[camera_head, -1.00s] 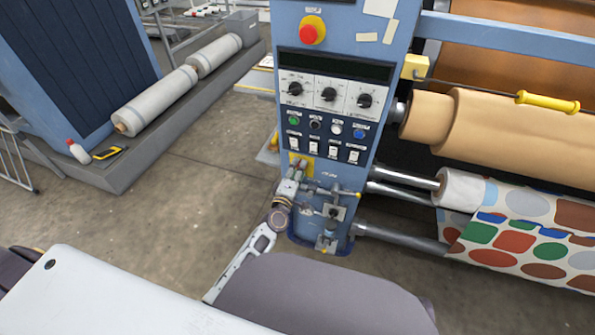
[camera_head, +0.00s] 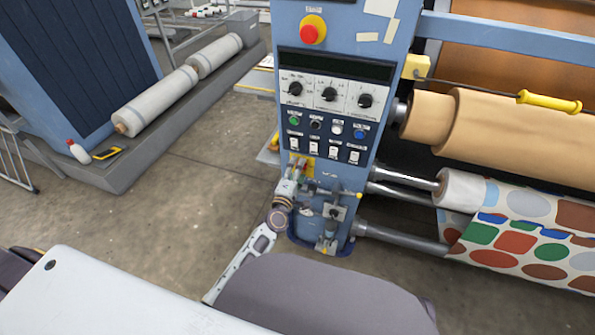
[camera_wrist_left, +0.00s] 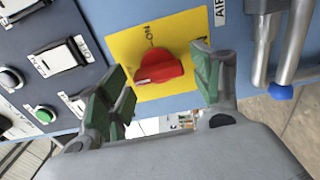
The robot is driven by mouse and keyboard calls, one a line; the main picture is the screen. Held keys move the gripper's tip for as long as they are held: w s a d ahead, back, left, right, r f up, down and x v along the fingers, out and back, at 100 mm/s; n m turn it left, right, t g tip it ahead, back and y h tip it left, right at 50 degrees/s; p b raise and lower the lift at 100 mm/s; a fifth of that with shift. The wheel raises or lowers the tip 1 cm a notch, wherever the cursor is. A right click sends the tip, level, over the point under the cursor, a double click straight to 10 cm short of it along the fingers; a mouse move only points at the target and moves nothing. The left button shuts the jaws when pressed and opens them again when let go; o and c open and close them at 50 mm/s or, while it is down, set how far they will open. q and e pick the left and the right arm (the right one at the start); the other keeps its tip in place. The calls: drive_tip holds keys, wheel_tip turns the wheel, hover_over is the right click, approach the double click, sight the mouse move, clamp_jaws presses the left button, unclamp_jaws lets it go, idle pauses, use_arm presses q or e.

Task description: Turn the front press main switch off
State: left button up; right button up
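The main switch (camera_wrist_left: 160,68) is a red rotary knob on a yellow plate (camera_wrist_left: 128,43) marked "ON", on the blue front press panel (camera_head: 325,120). In the wrist view my left gripper (camera_wrist_left: 160,90) is open, with one green-padded finger on each side of the knob and a gap on both sides. The fingertips are close to the panel. In the head view my left gripper (camera_head: 299,170) is at the lower left of the panel and partly covers the yellow plate and the knob. My right gripper is not in view.
Above the switch are white rocker switches (camera_head: 314,147), push buttons, three dials and a red emergency button (camera_head: 309,33). A valve with pipes (camera_head: 334,212) stands just right of my left gripper. Rollers with printed fabric (camera_head: 520,230) are at right.

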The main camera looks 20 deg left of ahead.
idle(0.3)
use_arm(q)
drive_tip(key=shift+s, duration=0.1)
drive_tip(key=s, duration=1.1)
drive_tip(key=shift+s+a, duration=0.15)
drive_tip(key=shift+s, duration=0.25)
idle(0.9)
